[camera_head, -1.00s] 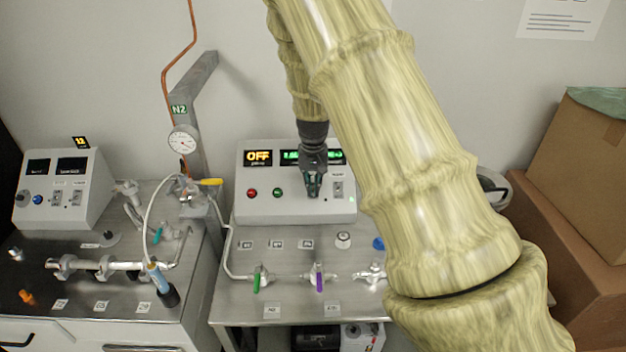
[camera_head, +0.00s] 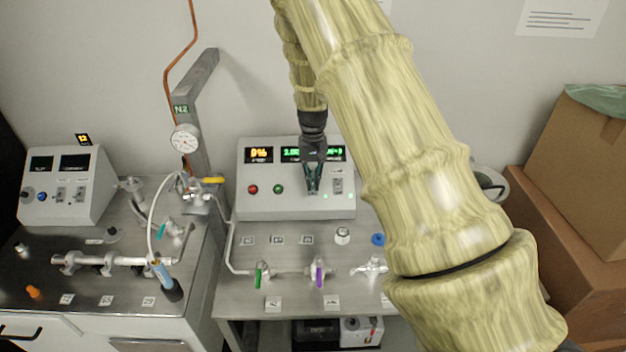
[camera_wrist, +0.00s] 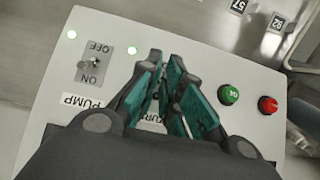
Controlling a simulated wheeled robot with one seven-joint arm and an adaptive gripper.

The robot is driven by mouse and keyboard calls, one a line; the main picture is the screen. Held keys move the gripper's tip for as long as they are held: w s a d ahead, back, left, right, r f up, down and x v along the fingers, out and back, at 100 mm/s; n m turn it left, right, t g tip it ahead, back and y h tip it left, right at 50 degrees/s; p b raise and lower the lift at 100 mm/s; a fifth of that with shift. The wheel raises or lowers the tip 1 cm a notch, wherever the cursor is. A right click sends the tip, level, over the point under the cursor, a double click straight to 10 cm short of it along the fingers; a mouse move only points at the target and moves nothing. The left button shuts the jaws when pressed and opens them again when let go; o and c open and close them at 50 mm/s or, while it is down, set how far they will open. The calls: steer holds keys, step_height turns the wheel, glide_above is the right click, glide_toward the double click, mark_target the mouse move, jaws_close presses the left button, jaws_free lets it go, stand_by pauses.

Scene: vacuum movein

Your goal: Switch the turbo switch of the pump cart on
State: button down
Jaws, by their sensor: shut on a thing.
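The pump cart's white control box (camera_head: 290,206) stands at the back of its steel top. Its left display (camera_head: 259,155) shows an orange percent reading. My gripper (camera_head: 312,186) points down at the front panel. In the wrist view my gripper's teal fingers (camera_wrist: 167,64) are closed around the turbo switch, over a partly covered label. The fingers hide the switch's lever, so its position cannot be read. The pump switch (camera_wrist: 95,62), marked ON and OFF, is beside the fingers. A green lamp (camera_wrist: 132,50) is lit near the fingertips, and another (camera_wrist: 71,34) near the pump switch.
A green button (camera_wrist: 229,94) and a red button (camera_wrist: 268,105) sit on the same panel. Valves with green (camera_head: 259,275) and purple (camera_head: 319,274) handles are in front of the box. A gas post with a gauge (camera_head: 185,139) stands left; cardboard boxes (camera_head: 570,150) are right.

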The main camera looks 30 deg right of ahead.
steer(key=c, duration=1.6)
jaws_free()
steer(key=shift+o, duration=0.2)
step_height(320, 180, up, 12)
steer(key=w, duration=0.1)
steer(key=shift+w+d, duration=0.15)
steer(key=shift+d, duration=0.2)
steer(key=shift+f, duration=0.1)
